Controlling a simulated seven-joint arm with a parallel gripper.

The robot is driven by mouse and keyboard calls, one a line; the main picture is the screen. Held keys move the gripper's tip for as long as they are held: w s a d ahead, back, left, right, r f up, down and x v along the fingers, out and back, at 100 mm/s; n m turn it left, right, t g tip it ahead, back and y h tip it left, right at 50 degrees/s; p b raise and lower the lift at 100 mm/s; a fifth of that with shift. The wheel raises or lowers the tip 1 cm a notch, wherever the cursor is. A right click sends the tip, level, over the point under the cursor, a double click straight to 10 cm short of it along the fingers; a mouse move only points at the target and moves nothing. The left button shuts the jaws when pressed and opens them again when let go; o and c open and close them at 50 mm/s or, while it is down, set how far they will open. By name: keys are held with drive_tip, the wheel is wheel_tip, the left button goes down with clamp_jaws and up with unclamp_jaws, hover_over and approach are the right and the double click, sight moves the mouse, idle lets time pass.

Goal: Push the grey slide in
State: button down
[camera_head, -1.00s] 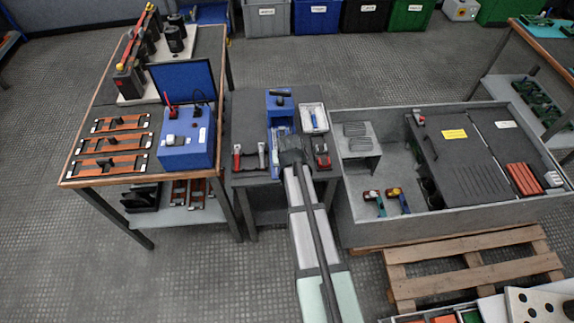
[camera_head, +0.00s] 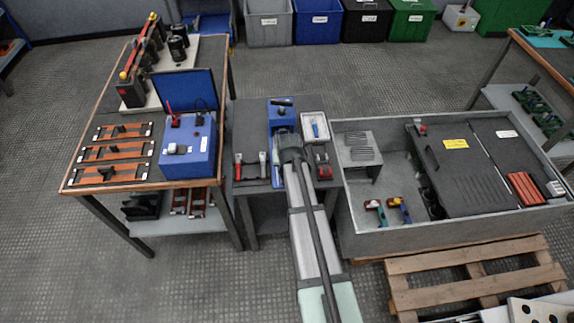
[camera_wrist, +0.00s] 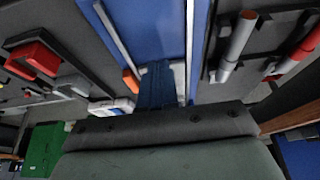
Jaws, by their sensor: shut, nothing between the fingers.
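A blue fixture with a raised back block (camera_head: 282,116) stands on the small dark table (camera_head: 248,110). Its blue bed with pale side rails shows in the wrist view (camera_wrist: 150,35). My gripper (camera_head: 290,148) is low over this bed, just in front of the block, shut and empty. It hides much of the bed in the head view. A dark blue patch and pale grey edges lie between the rails in the wrist view. I cannot clearly make out the grey slide or tell whether my gripper touches it.
A red-ended handle (camera_head: 238,172) lies left of the fixture. A white tray (camera_head: 315,127) and a red-and-grey part (camera_head: 323,165) are at its right. A grey walled bin (camera_head: 350,215) borders the table on the right; the workbench (camera_head: 110,187) stands left.

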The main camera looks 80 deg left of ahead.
drive_tip(key=shift+a, duration=1.7)
drive_tip(key=shift+d, duration=1.6)
drive_tip(key=shift+r, duration=0.1)
wheel_tip(320, 180, up, 7)
